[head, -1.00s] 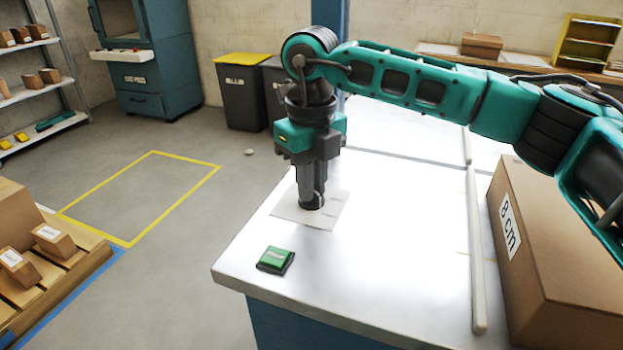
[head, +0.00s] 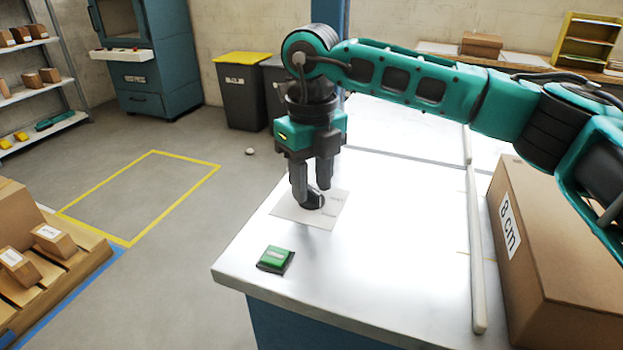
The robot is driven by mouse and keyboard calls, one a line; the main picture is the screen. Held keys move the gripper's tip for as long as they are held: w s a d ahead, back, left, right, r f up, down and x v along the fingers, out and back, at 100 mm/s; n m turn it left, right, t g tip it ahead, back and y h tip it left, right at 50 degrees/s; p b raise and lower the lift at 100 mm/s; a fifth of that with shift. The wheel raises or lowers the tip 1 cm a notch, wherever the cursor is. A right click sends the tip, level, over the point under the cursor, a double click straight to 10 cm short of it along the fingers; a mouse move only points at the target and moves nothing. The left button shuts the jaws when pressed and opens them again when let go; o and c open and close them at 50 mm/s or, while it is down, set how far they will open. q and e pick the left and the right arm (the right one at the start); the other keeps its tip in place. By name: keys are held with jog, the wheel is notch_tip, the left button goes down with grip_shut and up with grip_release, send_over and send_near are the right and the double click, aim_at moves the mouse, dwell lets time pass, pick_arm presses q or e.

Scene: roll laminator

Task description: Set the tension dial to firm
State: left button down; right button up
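The tension dial (head: 313,199) is a small dark knob on a pale label plate (head: 290,212) on the white bench top. My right gripper (head: 312,194) points straight down over it. Its two fingers are spread apart, with the dial low between them and partly hidden. I cannot tell whether a fingertip touches the dial. The print on the plate is too small to read. My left gripper is not in view.
A green button block (head: 275,259) sits near the bench's front left corner. A long pale bar (head: 474,250) and a cardboard box (head: 560,250) marked "8 cm" lie to the right. The white bench top (head: 390,260) between is clear.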

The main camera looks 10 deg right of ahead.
aim_at(311, 189)
notch_tip(311, 189, up, 13)
jog(key=p, duration=0.2)
jog(key=shift+f, duration=0.15)
